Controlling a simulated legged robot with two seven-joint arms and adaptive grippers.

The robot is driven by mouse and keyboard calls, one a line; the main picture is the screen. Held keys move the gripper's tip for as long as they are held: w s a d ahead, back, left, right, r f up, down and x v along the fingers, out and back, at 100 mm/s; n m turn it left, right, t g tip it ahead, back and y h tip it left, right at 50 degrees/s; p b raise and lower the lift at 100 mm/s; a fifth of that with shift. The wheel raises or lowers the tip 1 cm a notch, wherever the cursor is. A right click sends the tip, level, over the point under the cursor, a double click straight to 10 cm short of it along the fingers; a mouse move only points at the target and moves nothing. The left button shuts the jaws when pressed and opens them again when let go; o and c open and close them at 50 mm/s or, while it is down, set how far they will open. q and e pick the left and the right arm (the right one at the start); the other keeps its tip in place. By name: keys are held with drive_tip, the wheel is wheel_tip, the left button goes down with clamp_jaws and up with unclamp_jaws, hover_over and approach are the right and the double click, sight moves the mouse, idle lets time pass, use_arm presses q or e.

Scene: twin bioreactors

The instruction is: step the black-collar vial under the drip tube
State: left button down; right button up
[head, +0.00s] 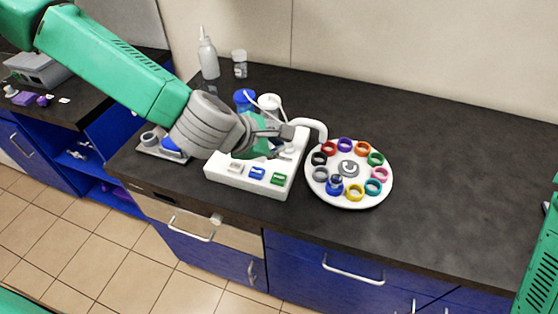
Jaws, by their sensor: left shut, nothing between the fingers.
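The black-collar vial (319,159) sits in the left side of a white round carousel (348,203), between the red-collar (328,148) and grey-collar (320,174) vials. The drip tube (315,124) is a thick white pipe that arches right from the white device (240,181). Its end comes down at the back left of the carousel, close to the red collar; the exact vial beneath it is hard to tell. My left gripper (285,140) is shut and empty over the device, left of the carousel, hiding part of the device. My right gripper is out of view.
The device has white, blue and green buttons (257,173) in front. Behind it stand a blue-capped bottle (243,98), a white-capped bottle (269,102), a squeeze bottle (208,56) and a jar (240,65). The dark counter (455,175) is clear on the right.

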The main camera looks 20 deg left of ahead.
sight(278, 177)
use_arm(q)
drive_tip(key=shift+w+d+r, duration=0.15)
drive_tip(key=shift+w+r, duration=0.05)
drive_tip(key=shift+r, duration=0.2)
drive_tip(key=shift+f, duration=0.1)
wheel_tip(278, 177, down, 8)
drive_tip(key=b, duration=0.6)
drive_tip(key=shift+r+b, duration=0.25)
drive_tip(key=shift+b, duration=0.05)
drive_tip(key=shift+f+b, duration=0.45)
drive_tip(key=shift+f, duration=0.15)
drive_tip(key=shift+f, duration=0.1)
idle(0.4)
drive_tip(key=shift+f, duration=0.25)
